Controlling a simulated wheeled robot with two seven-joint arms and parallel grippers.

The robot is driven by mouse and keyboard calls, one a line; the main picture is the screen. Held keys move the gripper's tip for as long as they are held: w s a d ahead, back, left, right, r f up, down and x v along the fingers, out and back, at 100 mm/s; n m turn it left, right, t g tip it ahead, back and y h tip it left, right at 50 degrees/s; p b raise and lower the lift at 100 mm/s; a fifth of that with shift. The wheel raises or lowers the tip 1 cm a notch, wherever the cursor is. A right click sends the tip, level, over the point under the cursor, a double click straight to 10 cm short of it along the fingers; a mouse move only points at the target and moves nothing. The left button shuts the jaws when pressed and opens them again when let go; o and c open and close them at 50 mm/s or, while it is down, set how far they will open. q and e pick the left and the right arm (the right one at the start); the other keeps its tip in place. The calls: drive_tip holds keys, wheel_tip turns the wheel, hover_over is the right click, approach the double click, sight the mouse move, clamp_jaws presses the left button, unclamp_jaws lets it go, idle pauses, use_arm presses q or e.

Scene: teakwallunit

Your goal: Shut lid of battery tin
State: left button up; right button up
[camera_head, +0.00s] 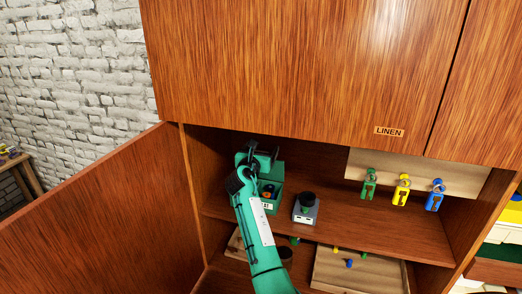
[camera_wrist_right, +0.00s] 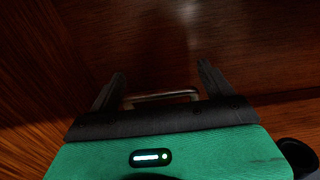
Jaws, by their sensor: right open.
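The battery tin (camera_head: 276,206) is a green box on the shelf of the open compartment, in the head view. Its open top shows dark and orange round contents. Its lid is hard to make out behind my arm. My right gripper (camera_head: 262,153) is at the back of the tin, above it, with its fingers apart. In the right wrist view the open fingers (camera_wrist_right: 160,80) point at dark wood. A thin metal bar (camera_wrist_right: 160,96) shows between them; I cannot tell whether it belongs to the tin. My left gripper is not in view.
A small grey device with a black knob (camera_head: 305,209) stands right of the tin. Green, yellow (camera_head: 401,190) and blue tags hang at the right. A wooden tray (camera_head: 355,277) lies below. The LINEN cabinet (camera_head: 330,60) overhangs the compartment, and an open door (camera_head: 100,220) stands left.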

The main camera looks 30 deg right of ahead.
drive_tip(key=c, duration=1.1)
drive_tip(key=shift+f, duration=0.1)
drive_tip(key=shift+c, duration=0.2)
